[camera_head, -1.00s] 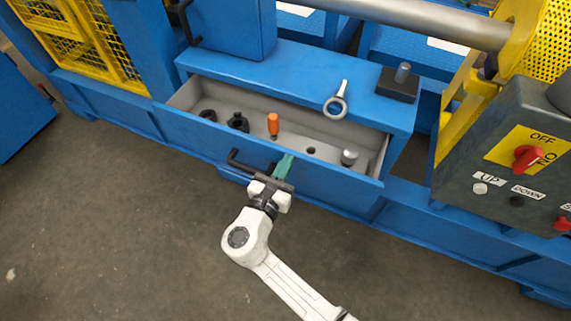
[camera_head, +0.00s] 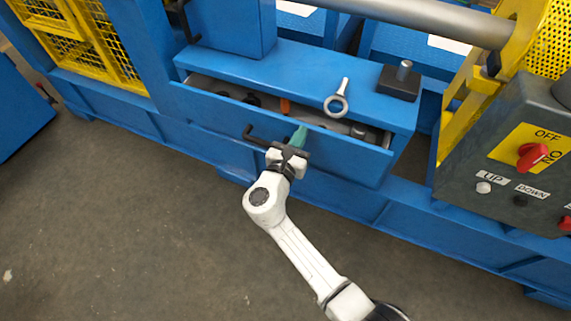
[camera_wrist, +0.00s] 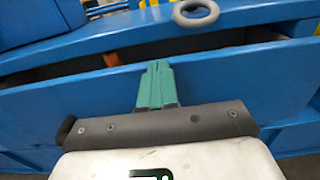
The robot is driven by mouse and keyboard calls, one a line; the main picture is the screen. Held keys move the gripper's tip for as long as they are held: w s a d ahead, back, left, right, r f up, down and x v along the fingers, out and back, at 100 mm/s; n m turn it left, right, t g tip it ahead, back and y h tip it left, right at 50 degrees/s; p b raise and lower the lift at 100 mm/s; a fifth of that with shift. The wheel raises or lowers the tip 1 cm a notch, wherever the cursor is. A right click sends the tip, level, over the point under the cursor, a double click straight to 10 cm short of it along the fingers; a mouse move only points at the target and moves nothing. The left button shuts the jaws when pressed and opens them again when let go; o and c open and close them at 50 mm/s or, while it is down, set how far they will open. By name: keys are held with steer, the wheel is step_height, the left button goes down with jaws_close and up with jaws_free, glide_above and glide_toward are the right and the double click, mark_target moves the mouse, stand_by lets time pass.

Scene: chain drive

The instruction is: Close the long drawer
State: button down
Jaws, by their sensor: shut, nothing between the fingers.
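The long blue drawer (camera_head: 335,160) is partly open below the blue bench top, with a narrow gap showing its grey inside. It also shows in the wrist view (camera_wrist: 240,85). Its black handle (camera_head: 262,137) is on the front, left of my gripper. My gripper (camera_head: 299,136) has green fingers, shut with nothing between them. The fingers (camera_wrist: 156,86) are at the drawer front near its top edge; they look to be against it, but exact contact is hard to tell.
An orange-handled tool (camera_head: 285,106) and several dark parts lie inside the drawer, mostly hidden. A ring wrench (camera_head: 337,101) and a black block with a peg (camera_head: 399,82) sit on the bench top. A control box (camera_head: 510,150) stands at right. The floor in front is clear.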

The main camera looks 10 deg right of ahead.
mark_target(307, 124)
steer(key=b+x, duration=0.1)
steer(key=x, duration=0.3)
steer(key=shift+w+d, duration=0.2)
steer(key=shift+d, duration=0.05)
steer(key=shift+w+d+r+b, duration=0.1)
steer(key=shift+w+d+b, duration=0.25)
steer(key=shift+w, duration=0.2)
steer(key=shift+w+d+r, duration=0.1)
steer(key=shift+d, duration=0.05)
